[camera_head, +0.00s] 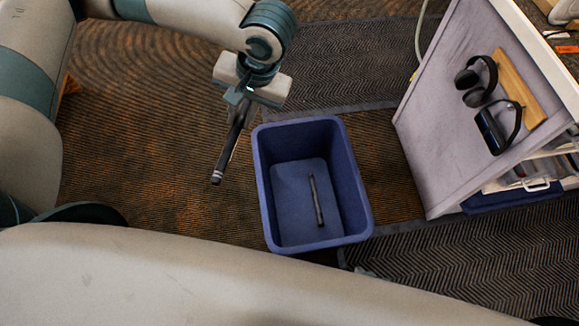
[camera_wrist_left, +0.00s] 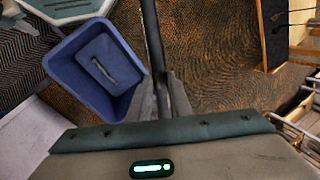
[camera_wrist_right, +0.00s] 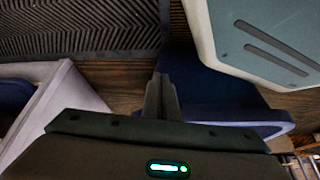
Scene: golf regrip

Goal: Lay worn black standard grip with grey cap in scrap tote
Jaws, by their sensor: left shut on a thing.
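My left gripper (camera_head: 241,98) is shut on a worn black grip (camera_head: 226,155). The grip hangs steeply tilted over the floor, just left of the scrap tote, with a greyish lower end. In the left wrist view the grip (camera_wrist_left: 153,40) runs up from between the fingers (camera_wrist_left: 163,85). The blue scrap tote (camera_head: 263,190) stands open on the floor; it also shows in the left wrist view (camera_wrist_left: 62,62). Another dark grip (camera_head: 316,200) lies inside on its bottom. My right gripper (camera_wrist_right: 161,92) looks shut and empty, near a blue rim in the right wrist view.
A grey-sided bench (camera_head: 445,125) stands right of the tote, with headphones (camera_head: 478,80) hung on a wooden strip. Dark mats (camera_head: 480,250) lie behind and right of the tote.

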